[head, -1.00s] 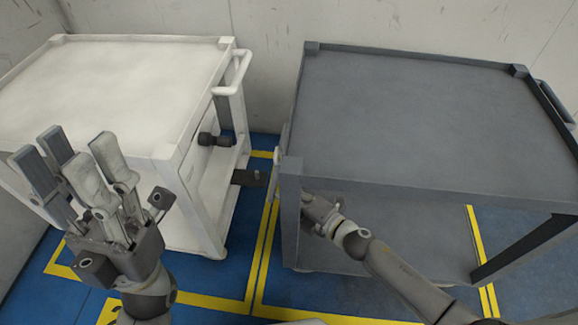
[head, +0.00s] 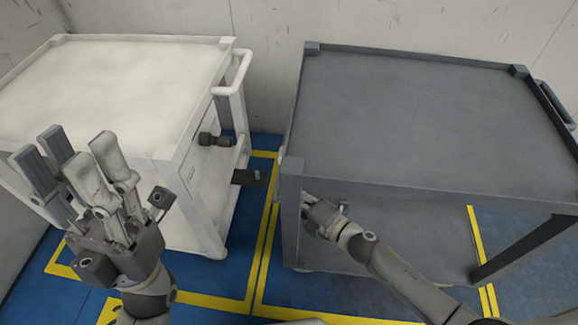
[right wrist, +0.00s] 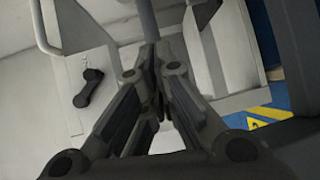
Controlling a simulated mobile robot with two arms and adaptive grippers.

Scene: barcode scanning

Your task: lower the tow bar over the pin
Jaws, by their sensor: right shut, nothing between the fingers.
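The dark plate with a small upright pin (head: 257,175) juts from the lower right side of the white cart (head: 120,85). The grey cart (head: 430,120) stands to its right, with a gap between them. A narrow grey bar (right wrist: 147,20), perhaps the tow bar, stands beyond my right fingertips in the right wrist view; I cannot tell whether they touch it. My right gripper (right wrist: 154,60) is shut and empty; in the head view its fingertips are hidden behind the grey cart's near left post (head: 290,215). My left gripper (head: 70,158) is open and empty before the white cart.
A dark latch-like part (head: 215,139) and a white push handle (head: 238,75) are on the white cart's right side. My right forearm passes under the grey cart's top. Blue floor with yellow lines (head: 262,240) shows between the carts. A wall closes the back.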

